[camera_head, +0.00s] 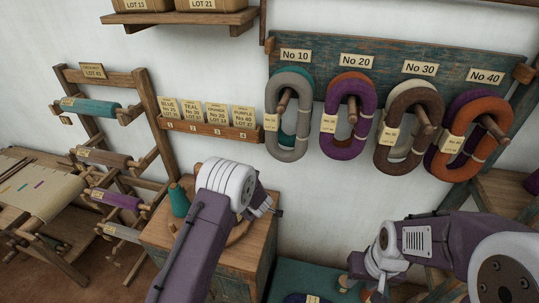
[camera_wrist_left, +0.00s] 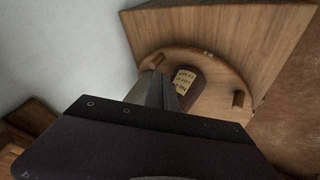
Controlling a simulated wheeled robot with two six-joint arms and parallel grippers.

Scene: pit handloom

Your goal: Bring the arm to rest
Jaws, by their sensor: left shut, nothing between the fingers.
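My left arm reaches in from the bottom middle of the head view, over a wooden cabinet (camera_head: 245,255). Its gripper (camera_head: 272,208) is partly hidden behind the white wrist. In the left wrist view the two fingers (camera_wrist_left: 170,88) are together with nothing between them. They are in front of a round wooden board (camera_wrist_left: 215,68) with pegs, where a brown labelled item (camera_wrist_left: 187,82) shows beside the fingertips. I cannot tell whether they touch it. My right gripper (camera_head: 362,283) hangs low at the bottom right of the head view; its fingers are too small and dark to read.
A teal cone (camera_head: 179,200) stands on the cabinet beside my left wrist. Yarn hanks (camera_head: 288,115) hang on a wall rack (camera_head: 430,65). A bobbin rack (camera_head: 145,95) and a loom (camera_head: 45,190) stand at left. A card rail (camera_head: 210,130) is on the wall.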

